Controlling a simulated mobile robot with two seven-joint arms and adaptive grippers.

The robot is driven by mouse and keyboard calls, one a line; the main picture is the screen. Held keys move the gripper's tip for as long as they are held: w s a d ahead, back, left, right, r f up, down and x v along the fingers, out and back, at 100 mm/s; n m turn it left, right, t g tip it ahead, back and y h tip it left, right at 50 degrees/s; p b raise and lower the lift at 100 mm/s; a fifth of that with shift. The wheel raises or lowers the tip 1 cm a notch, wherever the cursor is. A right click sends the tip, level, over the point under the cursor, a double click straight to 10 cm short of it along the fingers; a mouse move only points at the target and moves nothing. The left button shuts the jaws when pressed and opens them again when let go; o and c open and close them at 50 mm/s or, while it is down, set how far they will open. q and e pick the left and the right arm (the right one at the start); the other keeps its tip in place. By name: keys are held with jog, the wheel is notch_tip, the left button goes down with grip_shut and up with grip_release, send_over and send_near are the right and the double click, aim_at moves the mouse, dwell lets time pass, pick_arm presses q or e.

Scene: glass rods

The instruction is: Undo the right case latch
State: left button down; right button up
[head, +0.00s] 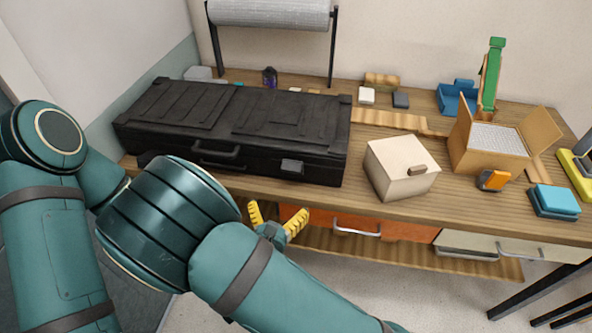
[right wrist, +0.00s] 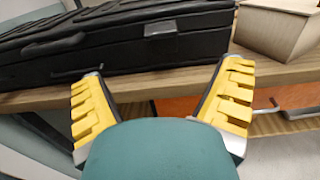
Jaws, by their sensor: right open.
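A long black case (head: 250,130) lies shut on the wooden bench, with its front towards me. Its right latch (head: 292,166) is a grey block on the front face, right of the carry handle (head: 217,154). The latch also shows in the right wrist view (right wrist: 161,29), lying flat against the case as far as I can tell. My right gripper (head: 279,219) is open and empty, its yellow fingers in front of and below the bench edge, apart from the latch. It also shows in the right wrist view (right wrist: 162,103). My left gripper is not in view; the case's lower left front is partly hidden by my arm.
A cream box (head: 400,166) stands just right of the case. Further right are an open cardboard box (head: 487,142), an orange item (head: 493,180) and blue blocks (head: 554,201). Drawers (head: 345,222) with handles sit under the bench top. A roll (head: 270,13) hangs behind.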

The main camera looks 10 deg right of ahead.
aim_at(290, 171)
jog(key=x, duration=1.3)
jog(key=shift+w+d, duration=0.15)
jog(key=shift+w, duration=0.1)
jog(key=c, duration=1.3)
